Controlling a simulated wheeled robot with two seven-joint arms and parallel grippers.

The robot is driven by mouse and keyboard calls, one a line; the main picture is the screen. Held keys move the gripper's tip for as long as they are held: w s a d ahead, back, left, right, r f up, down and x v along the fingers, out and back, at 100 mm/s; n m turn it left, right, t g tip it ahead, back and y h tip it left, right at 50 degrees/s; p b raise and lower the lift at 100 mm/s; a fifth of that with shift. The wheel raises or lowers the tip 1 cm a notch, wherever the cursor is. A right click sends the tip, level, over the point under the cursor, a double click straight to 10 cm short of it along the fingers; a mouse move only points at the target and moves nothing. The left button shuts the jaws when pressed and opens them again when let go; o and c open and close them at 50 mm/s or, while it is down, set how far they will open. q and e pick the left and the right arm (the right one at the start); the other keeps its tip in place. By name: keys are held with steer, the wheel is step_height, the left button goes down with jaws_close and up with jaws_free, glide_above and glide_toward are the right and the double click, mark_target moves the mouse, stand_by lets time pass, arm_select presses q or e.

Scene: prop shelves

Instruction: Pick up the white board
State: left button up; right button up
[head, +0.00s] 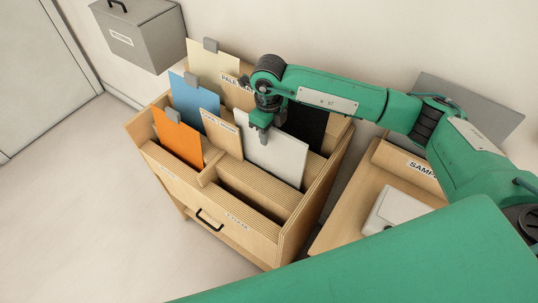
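The white board (277,157) stands tilted in a slot of the wooden rack (160,164), toward its right side, in the head view. My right gripper (262,131) is at the board's upper left edge, pointing down. Its fingers overlap the top of the board in the picture. Whether they are closed on it cannot be told, as the fingers are small and partly hidden by the wrist. The lower edge of the board is hidden in the rack. My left gripper is not in view.
The rack also holds an orange board (180,142), a blue board (192,99), a cream board (216,62), a tan board (222,134) and a black board (306,127). A grey box (149,38) is behind. A wooden unit (345,206) stands at right. Floor at left is clear.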

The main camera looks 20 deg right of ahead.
steer(key=shift+f, duration=0.7)
jaws_close()
